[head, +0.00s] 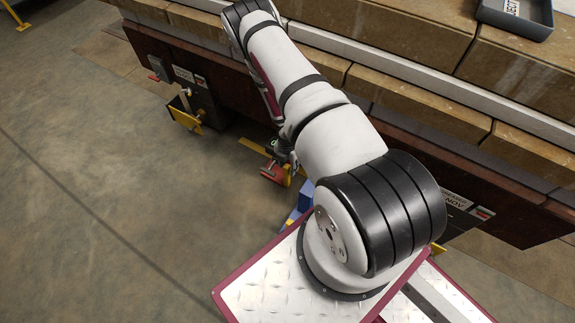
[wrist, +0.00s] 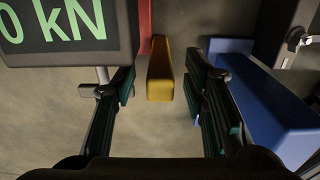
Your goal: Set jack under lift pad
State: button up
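The jack, a small red body (head: 272,174) with a yellow part beside it, sits low by the stack's lower edge in the head view. In the wrist view a yellow bar (wrist: 160,76), apparently its handle, lies between the fingers with gaps on both sides. A dark display (wrist: 68,30) reading "0 kN" in green is at upper left, and a red strip (wrist: 145,25) stands beside it. My gripper (wrist: 160,82) is open, its fingers apart and not touching the bar. My arm partly hides this spot in the head view. I cannot make out which part is the lift pad.
A blue beam (wrist: 262,100) lies close to the right finger. The long dark red beam (head: 135,42) under the insulation stack runs across the back. A grey tray (head: 517,17) lies on top. Floor at left is clear.

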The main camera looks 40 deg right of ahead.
notch_tip(320, 180, up, 7)
jog(key=shift+r, duration=0.25)
dwell(0.3)
dwell(0.5)
